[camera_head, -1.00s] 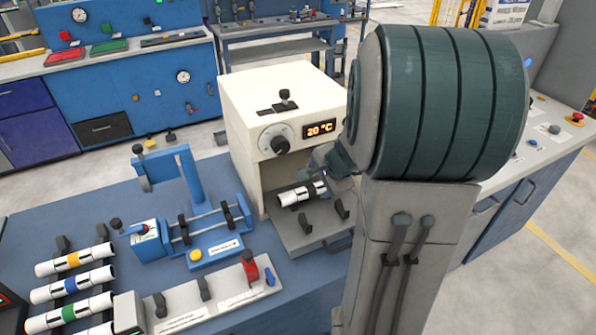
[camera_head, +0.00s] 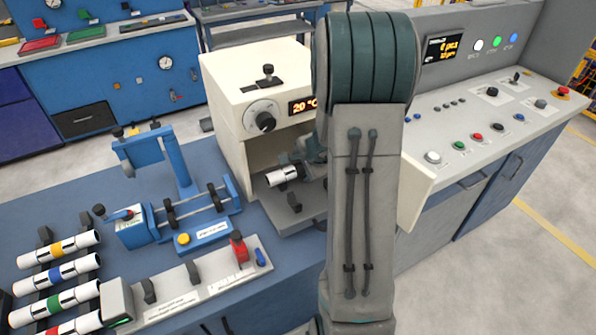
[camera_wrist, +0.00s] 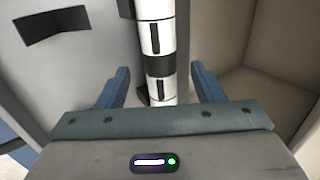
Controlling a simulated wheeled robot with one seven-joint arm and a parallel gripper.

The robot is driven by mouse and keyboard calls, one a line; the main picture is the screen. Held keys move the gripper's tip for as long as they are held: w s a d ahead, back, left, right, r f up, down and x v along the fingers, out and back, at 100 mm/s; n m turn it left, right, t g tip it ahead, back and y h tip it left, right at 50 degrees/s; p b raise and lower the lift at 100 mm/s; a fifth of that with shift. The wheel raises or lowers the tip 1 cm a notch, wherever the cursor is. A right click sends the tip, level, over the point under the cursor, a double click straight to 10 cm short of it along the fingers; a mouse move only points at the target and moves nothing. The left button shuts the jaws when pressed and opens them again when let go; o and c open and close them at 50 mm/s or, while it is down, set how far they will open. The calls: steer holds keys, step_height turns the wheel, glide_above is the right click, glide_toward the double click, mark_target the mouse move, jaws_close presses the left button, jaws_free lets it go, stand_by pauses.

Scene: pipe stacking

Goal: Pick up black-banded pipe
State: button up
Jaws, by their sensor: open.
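The black-banded pipe (camera_wrist: 157,39) is white with a black band and dark marks, and it runs lengthwise between my gripper's fingers in the wrist view. My gripper (camera_wrist: 160,84) is open, with one blue finger on each side of the pipe and a gap showing at each side. In the head view the white end of the pipe (camera_head: 282,177) shows inside the front opening of the cream oven-like box (camera_head: 228,92). My arm hides the rest of the pipe and most of the gripper there.
Pipes with yellow (camera_head: 57,249), blue, green and red bands lie on a rack at the left. A blue clamp fixture (camera_head: 178,165) and a grey holder with a red part (camera_head: 238,247) stand beside the box. A control console (camera_head: 490,120) is at the right.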

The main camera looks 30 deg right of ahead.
steer(key=shift+x, duration=1.4)
steer(key=shift+c, duration=0.3)
steer(key=c, duration=1)
steer(key=shift+c, duration=0.2)
steer(key=shift+r, duration=0.1)
